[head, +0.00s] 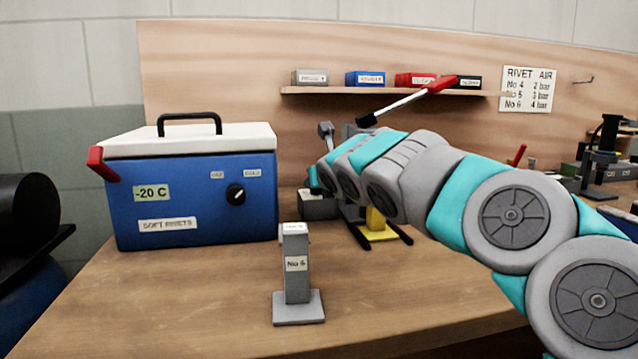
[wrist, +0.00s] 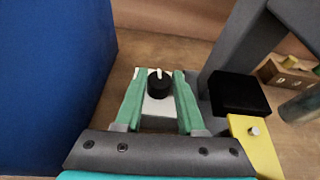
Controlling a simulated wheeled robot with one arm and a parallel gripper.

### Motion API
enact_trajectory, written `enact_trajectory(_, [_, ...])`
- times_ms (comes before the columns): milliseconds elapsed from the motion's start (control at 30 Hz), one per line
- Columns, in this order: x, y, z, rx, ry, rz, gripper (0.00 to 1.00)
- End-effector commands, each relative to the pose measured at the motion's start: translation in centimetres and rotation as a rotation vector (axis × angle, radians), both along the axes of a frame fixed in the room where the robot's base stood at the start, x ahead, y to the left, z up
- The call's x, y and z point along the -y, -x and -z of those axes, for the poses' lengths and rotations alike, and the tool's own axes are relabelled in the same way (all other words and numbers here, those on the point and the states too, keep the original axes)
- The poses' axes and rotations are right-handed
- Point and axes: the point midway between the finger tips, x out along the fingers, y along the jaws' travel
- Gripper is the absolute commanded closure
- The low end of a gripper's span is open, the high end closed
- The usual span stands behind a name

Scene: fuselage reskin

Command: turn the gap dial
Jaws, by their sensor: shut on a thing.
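The gap dial (wrist: 159,84) is a round black knob with a white pointer mark on a pale block, seen in the wrist view. My gripper (wrist: 160,76) has its green fingers on either side of the dial and is shut on it. The white mark points up, toward the far side of that picture. In the head view my arm hides the dial and most of the bench tool, which has a raised red-handled lever (head: 408,101) and a yellow part (head: 377,230) at its base.
A blue cool box (head: 195,205) marked "SOFT RIVETS", with its own black knob (head: 236,194), stands close on the left. A grey "No 6" post (head: 296,270) stands in front. A shelf (head: 385,92) with small boxes is behind. The front-left bench (head: 165,305) is clear.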

Motion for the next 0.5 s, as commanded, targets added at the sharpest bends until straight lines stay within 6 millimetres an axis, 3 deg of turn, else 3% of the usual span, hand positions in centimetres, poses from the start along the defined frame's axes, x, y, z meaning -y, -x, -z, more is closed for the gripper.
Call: enact_trajectory(500, [-0.18, -0.11, 1.08, -0.015, 0.008, 0.181, 1.00])
